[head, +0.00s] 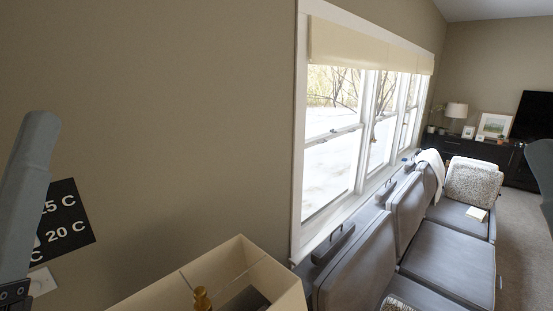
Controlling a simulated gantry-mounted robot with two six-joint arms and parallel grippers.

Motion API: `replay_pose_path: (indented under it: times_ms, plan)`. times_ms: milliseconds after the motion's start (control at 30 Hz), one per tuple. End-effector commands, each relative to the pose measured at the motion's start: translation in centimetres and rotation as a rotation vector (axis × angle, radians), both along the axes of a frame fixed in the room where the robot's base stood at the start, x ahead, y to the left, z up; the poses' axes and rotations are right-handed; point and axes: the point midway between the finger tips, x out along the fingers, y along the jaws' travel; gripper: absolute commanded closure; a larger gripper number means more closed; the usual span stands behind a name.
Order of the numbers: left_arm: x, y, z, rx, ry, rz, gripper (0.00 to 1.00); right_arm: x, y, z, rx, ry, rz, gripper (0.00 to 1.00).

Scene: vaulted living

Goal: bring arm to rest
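A grey link of my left arm (30,190) stands nearly upright at the left edge of the head view, with a dark fitting at its lower end. A grey part of my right arm (542,175) shows at the right edge. Neither gripper is in view, so their openings and anything they might hold are hidden.
A square beige lampshade (285,285) with a brass finial is close at the bottom. A dark temperature sign (65,215) is behind my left arm. Grey seats (440,255) line the window wall (335,130). A dark cabinet (480,154) stands far right.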

Motion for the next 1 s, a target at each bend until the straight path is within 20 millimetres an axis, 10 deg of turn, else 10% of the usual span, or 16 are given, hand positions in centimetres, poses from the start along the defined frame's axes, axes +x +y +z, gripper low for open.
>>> replay_pose_path:
  times_ms: [67,100,500,1000]
  plan:
    - [0.9,-1.6,-1.4,-0.109,0.101,-0.247,0.32,0.0,0.0,0.2,0.000,0.000,0.000,0.50]
    - [0.8,-1.4,2.3,-0.100,0.092,-0.228,0.32,0.1,0.0,3.6,0.000,0.003,0.000,0.50]
    - [1.0,-1.3,16.9,-0.096,0.095,-0.218,0.32,0.0,0.0,18.5,0.000,-0.001,0.000,0.50]
    - [1.0,-1.3,17.8,-0.096,0.094,-0.216,0.32,0.0,0.0,19.4,0.000,0.001,0.000,0.50]
